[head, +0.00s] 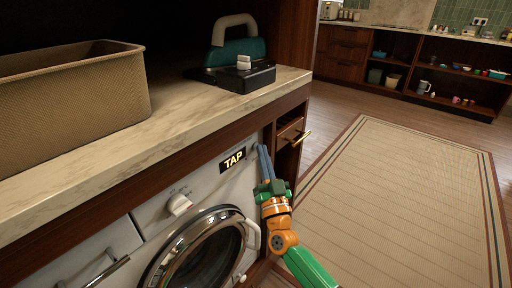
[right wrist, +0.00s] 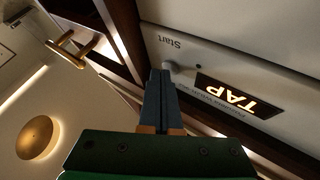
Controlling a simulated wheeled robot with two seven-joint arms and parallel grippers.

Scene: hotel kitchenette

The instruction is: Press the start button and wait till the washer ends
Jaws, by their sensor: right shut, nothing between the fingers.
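The white washer (head: 152,212) stands under the counter, with a round door (head: 205,250) that looks closed. Its lit display (head: 233,159) reads "TAP"; the display also shows in the right wrist view (right wrist: 240,95), upside down. The start button (right wrist: 180,69) is a small pale knob by the "Start" label, between the label and the display. My right gripper (head: 262,150) is shut and empty, with its fingertips (right wrist: 162,74) right at the start button, partly covering it. I cannot tell whether they touch it. My left gripper is not in view.
A woven basket (head: 75,95) and a black tray (head: 232,78) with a teal-and-cream object (head: 235,45) stand on the marble counter. A wooden drawer with a brass handle (head: 301,138) is right of the washer. A rug (head: 400,190) covers clear floor.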

